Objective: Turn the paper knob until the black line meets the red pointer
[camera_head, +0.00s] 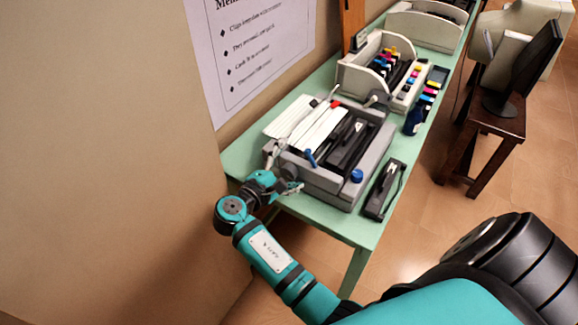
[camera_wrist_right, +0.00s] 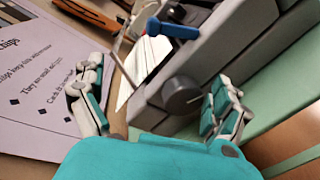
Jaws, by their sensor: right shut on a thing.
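The paper knob (camera_wrist_right: 183,95) is a round grey disc on the side of the grey machine (camera_head: 378,158). In the right wrist view it lies between the fingers of my right gripper (camera_wrist_right: 160,100), which is shut on it, though finger contact is hard to see there. In the head view my right gripper (camera_head: 284,170) is at the machine's near left corner and hides the knob. I cannot make out the black line or the red pointer beside the knob. My left gripper is not in view.
A blue lever (camera_wrist_right: 174,28) sticks out above the knob. A black stapler-like tool (camera_head: 384,189) lies right of the machine on the green table (camera_head: 240,157). A white holder (camera_head: 350,78) with coloured items stands behind. A poster (camera_head: 255,50) hangs on the left wall.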

